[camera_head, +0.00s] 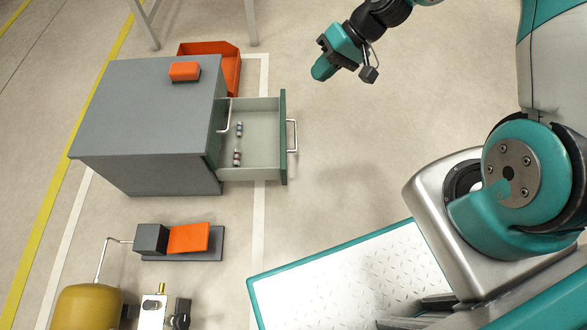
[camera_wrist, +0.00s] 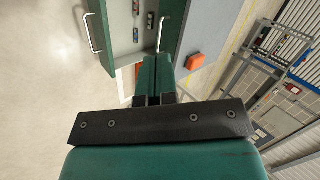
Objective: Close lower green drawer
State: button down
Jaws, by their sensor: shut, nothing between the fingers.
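The lower green drawer (camera_head: 284,140) is pulled well out of the right side of a grey cabinet (camera_head: 145,110). Its green front carries a silver bar handle (camera_head: 294,136). Several small cylindrical items lie inside the drawer, near the cabinet side. Another silver handle (camera_head: 225,116) shows on the cabinet's front face, above the drawer. My gripper (camera_head: 318,74) is shut and empty, in the air up and to the right of the drawer, apart from it. In the wrist view, my closed fingers (camera_wrist: 154,85) point toward the cabinet, and the drawer handle (camera_wrist: 92,32) is at upper left.
An orange block (camera_head: 185,71) lies on the cabinet top. An orange bin (camera_head: 228,68) stands on the floor behind the cabinet. A grey and orange device (camera_head: 180,240) and a yellow tank (camera_head: 88,306) are at lower left. The floor right of the drawer is clear.

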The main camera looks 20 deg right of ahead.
jog(key=d+f+m+t+b, duration=0.15)
jog(key=f+b, duration=0.25)
jog(key=f, duration=0.6)
jog(key=d+f+m+y+b, duration=0.15)
jog(key=f+b, duration=0.25)
jog(key=f, duration=0.6)
jog(key=d+f+m+t+h+b, duration=0.1)
jog(key=d+f+b, duration=0.25)
jog(key=f, duration=0.55)
jog(key=w+a+f+b, duration=0.3)
jog(key=a+f+b, duration=0.4)
jog(key=a, duration=0.4)
jog(key=shift+w+a+b, duration=0.25)
jog(key=shift+b, duration=0.45)
jog(key=shift+y, duration=0.25)
